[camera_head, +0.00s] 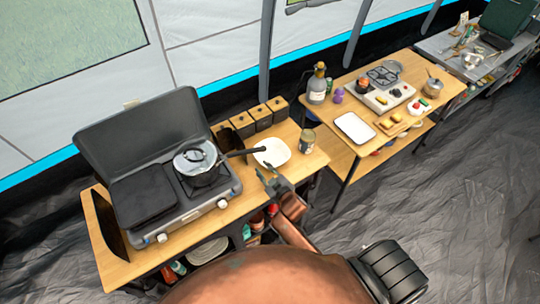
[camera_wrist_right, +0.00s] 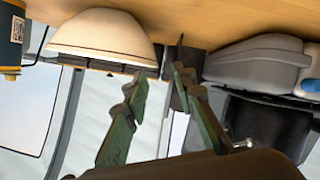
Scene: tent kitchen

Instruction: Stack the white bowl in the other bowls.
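The white bowl (camera_head: 271,152) sits on the wooden table between the stove and a can. In the right wrist view, which is upside down, the bowl (camera_wrist_right: 100,36) appears at upper left, just beyond one finger. My right gripper (camera_head: 268,174) is at the table's front edge, close in front of the bowl. Its green fingers (camera_wrist_right: 160,82) are apart with nothing between them, and I see no clear contact with the bowl. Pale, round stacked dishes (camera_head: 208,250) lie on the shelf under the stove; I cannot tell whether these are the other bowls. My left gripper is not in view.
A stove (camera_head: 180,205) with a lidded pot (camera_head: 195,158) stands left of the bowl, its pot handle reaching toward the bowl. A can (camera_head: 307,141) stands right of it, with wooden boxes (camera_head: 262,116) behind. A second table (camera_head: 450,86) with a white tray (camera_head: 354,128) is at right.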

